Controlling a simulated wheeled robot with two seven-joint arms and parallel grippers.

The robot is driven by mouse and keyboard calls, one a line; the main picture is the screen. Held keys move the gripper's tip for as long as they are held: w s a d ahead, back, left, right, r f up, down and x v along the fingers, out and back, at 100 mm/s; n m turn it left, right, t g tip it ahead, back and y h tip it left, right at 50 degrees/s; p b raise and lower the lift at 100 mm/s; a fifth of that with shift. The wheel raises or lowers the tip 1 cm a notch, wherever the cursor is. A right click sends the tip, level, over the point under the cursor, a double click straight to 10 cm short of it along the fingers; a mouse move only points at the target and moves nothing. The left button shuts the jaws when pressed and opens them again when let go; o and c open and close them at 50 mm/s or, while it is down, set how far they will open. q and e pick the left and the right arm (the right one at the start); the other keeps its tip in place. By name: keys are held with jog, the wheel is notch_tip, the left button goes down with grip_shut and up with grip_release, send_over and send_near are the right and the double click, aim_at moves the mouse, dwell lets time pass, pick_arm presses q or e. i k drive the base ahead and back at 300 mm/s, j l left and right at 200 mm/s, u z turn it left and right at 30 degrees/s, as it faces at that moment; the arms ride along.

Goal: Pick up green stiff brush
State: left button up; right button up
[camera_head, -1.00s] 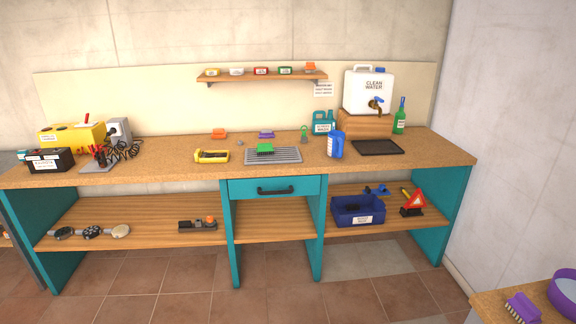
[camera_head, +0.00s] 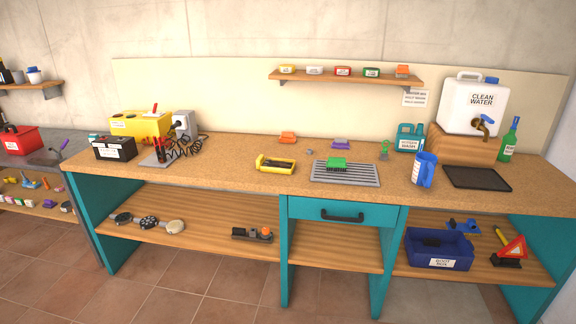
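A green stiff brush (camera_head: 336,163) lies on a grey slatted drain tray (camera_head: 345,174) on the wooden workbench top, above the teal drawer. Its green top faces up and darker bristles show beneath it. Neither of my grippers shows in the head view, so I cannot see their state.
The workbench (camera_head: 232,175) also holds a yellow tray (camera_head: 276,164), a blue jug (camera_head: 424,169), a black mat (camera_head: 477,178), a black battery (camera_head: 115,148) and a water container (camera_head: 474,106). An orange brush (camera_head: 287,137) and a purple brush (camera_head: 341,143) lie behind. Tiled floor in front is clear.

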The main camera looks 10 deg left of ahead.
aim_at(332, 163)
jog(key=i+j, duration=0.2)
jog(key=j, duration=0.15)
jog(key=i+j, duration=0.4)
jog(key=j, duration=0.25)
jog(key=z, duration=0.05)
